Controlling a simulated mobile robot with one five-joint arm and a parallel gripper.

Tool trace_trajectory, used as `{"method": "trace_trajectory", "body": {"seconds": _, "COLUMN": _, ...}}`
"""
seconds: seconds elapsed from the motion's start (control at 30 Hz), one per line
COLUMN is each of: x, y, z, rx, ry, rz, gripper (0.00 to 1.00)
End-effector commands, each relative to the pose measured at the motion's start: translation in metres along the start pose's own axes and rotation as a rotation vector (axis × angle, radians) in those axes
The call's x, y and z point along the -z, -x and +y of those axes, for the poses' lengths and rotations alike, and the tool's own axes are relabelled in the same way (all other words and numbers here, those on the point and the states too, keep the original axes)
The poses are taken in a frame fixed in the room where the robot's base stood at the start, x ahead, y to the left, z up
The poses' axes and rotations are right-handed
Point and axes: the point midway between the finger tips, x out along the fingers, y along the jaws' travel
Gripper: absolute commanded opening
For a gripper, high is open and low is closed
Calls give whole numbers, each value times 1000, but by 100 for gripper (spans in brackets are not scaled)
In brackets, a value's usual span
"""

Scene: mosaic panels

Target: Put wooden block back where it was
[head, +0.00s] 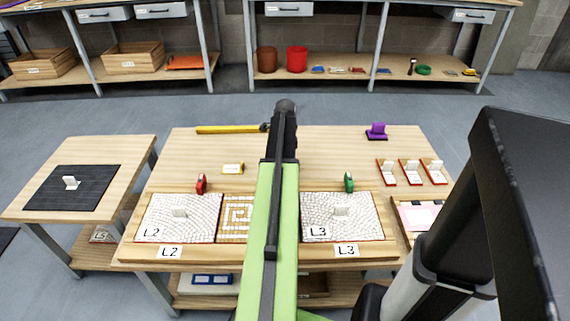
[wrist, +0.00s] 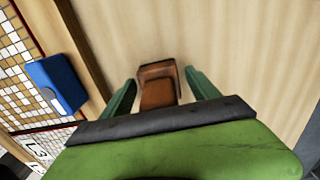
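A brown block (wrist: 158,88), which looks like the wooden block, is on the pale wooden tabletop in the wrist view. The green fingers of my gripper (wrist: 160,78) stand apart on either side of it. A narrow gap shows by each finger, so the gripper looks open around the block without clasping it. In the head view my arm runs up the middle of the table (head: 330,140); the fingertips and the brown block are not visible there.
A blue block (wrist: 56,84) sits by the mosaic in the wrist view. In the head view are panels L2 (head: 155,215) and L3 (head: 365,212), a red clamp-like item (head: 201,184), a green one (head: 349,182), a yellow level (head: 228,129) and a purple object (head: 377,131).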

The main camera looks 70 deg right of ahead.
Motion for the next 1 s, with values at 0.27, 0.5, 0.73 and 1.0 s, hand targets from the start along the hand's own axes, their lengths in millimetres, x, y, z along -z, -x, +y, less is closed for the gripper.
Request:
{"method": "trace_trajectory", "body": {"seconds": 0.27, "x": 0, "y": 1, "z": 0, "rx": 0, "ry": 0, "rz": 0, "gripper": 70}}
{"method": "trace_trajectory", "body": {"seconds": 0.5, "x": 0, "y": 21, "z": 0, "rx": 0, "ry": -1, "rz": 0, "gripper": 70}}
{"method": "trace_trajectory", "body": {"seconds": 0.73, "x": 1, "y": 69, "z": 0, "rx": 0, "ry": -1, "rz": 0, "gripper": 70}}
{"method": "trace_trajectory", "body": {"seconds": 1.0, "x": 1, "y": 120, "z": 0, "rx": 0, "ry": -1, "rz": 0, "gripper": 70}}
